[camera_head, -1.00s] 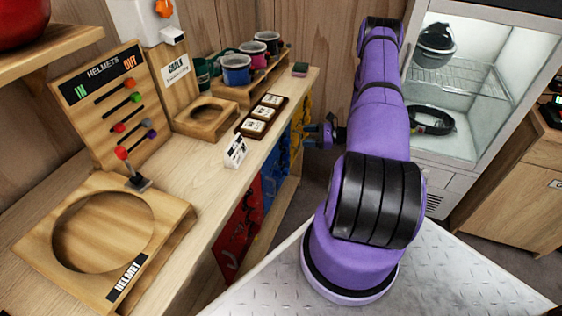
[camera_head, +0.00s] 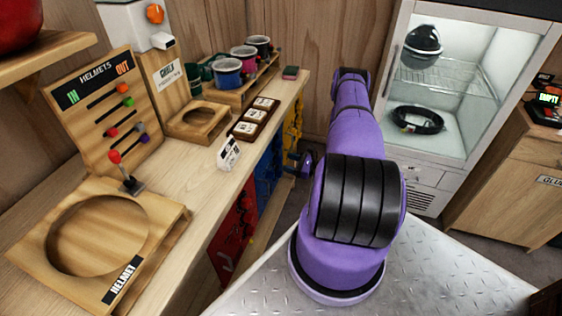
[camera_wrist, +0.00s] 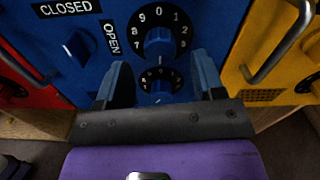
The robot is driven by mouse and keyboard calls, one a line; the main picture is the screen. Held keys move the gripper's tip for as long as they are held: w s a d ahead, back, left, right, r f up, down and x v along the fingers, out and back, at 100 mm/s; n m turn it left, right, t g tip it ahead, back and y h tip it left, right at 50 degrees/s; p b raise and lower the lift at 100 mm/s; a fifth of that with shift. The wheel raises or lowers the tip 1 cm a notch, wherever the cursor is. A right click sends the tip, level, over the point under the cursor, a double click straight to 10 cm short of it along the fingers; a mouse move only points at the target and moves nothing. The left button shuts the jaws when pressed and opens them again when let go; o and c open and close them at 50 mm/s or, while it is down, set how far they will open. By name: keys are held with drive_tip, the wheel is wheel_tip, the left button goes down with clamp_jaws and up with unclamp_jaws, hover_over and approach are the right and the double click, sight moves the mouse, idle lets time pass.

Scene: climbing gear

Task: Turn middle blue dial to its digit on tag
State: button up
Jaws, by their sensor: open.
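The blue locker front (camera_head: 267,172) is below the counter in the head view. The wrist view shows it (camera_wrist: 60,82) close up, with an upper blue dial (camera_wrist: 158,42) and a lower blue dial (camera_wrist: 160,84), each on a black digit ring. My gripper (camera_wrist: 161,82) is open, its fingers either side of the lower dial. Whether they touch it is unclear, and whether a further dial is hidden cannot be told. In the head view my gripper (camera_head: 297,163) is small beside the locker. A white tag (camera_head: 229,153) stands on the counter; its writing is too small to read.
A blue latch knob (camera_wrist: 79,48) sits by the CLOSED and OPEN labels. Red (camera_wrist: 22,75) and yellow (camera_wrist: 262,62) doors with metal handles flank the blue one. A dark tray (camera_head: 238,133) with white cards lies on the counter.

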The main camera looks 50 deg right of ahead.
sight(281, 160)
drive_tip(key=shift+x, duration=2.1)
drive_tip(key=c, duration=0.9)
